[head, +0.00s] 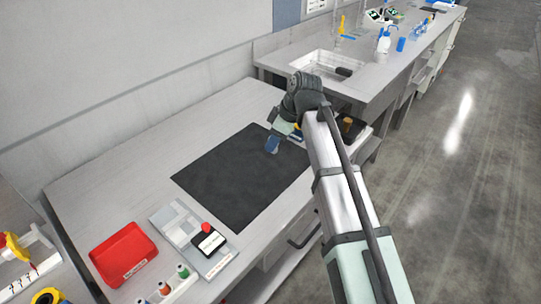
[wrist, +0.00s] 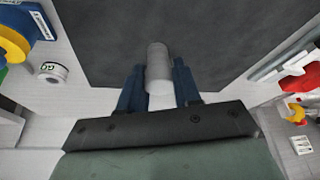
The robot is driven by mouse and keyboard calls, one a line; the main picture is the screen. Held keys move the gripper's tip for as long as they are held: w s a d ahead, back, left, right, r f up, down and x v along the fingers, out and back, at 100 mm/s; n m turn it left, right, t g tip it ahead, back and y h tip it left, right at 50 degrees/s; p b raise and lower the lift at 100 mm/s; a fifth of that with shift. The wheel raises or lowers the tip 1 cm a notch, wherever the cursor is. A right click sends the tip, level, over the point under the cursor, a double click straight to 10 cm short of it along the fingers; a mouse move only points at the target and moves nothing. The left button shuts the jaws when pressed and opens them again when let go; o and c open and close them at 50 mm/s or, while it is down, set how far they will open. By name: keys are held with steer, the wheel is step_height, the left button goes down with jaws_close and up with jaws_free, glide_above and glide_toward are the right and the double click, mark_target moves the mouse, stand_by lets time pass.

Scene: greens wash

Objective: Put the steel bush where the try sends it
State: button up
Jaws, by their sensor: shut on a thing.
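In the wrist view the steel bush (wrist: 158,62), a plain grey cylinder, sits between the two blue fingers of my gripper (wrist: 160,85), which is shut on it. In the head view my gripper (head: 272,146) is over the far right part of the black mat (head: 225,180); the bush cannot be made out there. A light ring-like piece marked GO (wrist: 52,71) lies on the bench at left in the wrist view. A red tray (head: 122,250) with an unreadable label stands at the near left of the bench.
A grey panel (head: 172,222) with a black block and a red part (head: 207,228) lies between tray and mat. A rack of small bottles (head: 165,287) is at the near edge. A dark box (head: 350,127) is partly behind my arm. Most of the mat is bare.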

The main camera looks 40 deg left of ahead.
mark_target(275, 152)
steer(key=shift+f, duration=2.85)
steer(key=shift+f, duration=0.1)
steer(key=o, duration=1.1)
steer(key=shift+c, duration=0.2)
steer(key=v, duration=1.2)
